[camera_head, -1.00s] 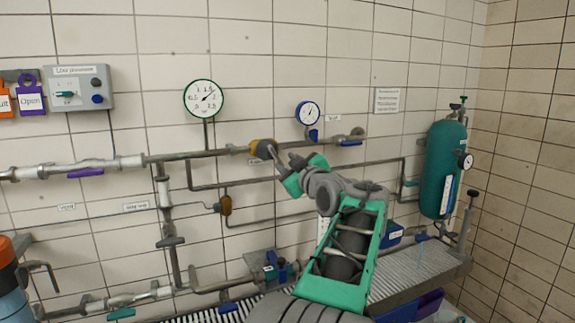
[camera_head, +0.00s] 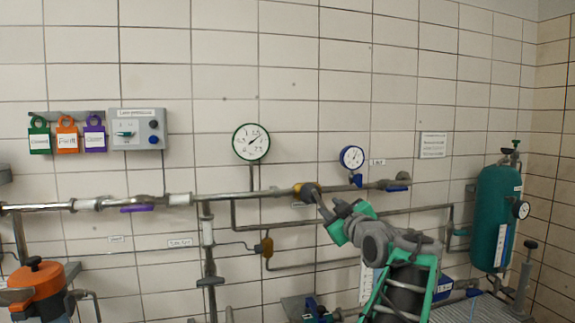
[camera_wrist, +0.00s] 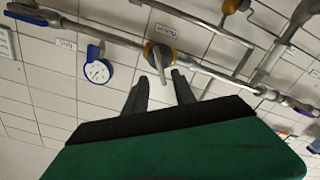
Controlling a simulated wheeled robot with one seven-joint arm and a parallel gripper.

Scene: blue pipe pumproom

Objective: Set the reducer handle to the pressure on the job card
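The reducer (camera_head: 307,190) is a brass-yellow body on the upper pipe, with a grey handle; in the wrist view its yellow body (camera_wrist: 160,52) and handle (camera_wrist: 162,72) show ahead of my gripper. My gripper (camera_head: 333,217) is at the handle. In the wrist view my gripper (camera_wrist: 160,80) is open, its dark fingers on either side of the handle's end with gaps visible. A large green-rimmed gauge (camera_head: 251,142) is up and left of the reducer. A white sheet (camera_head: 433,145), possibly the job card, hangs on the right; its text is too small to read.
A blue gauge (camera_head: 352,157) stands right of the reducer. A green tank (camera_head: 497,218) is at the right. A grey control box (camera_head: 137,129) and coloured tags (camera_head: 67,136) hang left. An orange-topped vessel (camera_head: 38,288) is lower left. Pipes run close around my arm.

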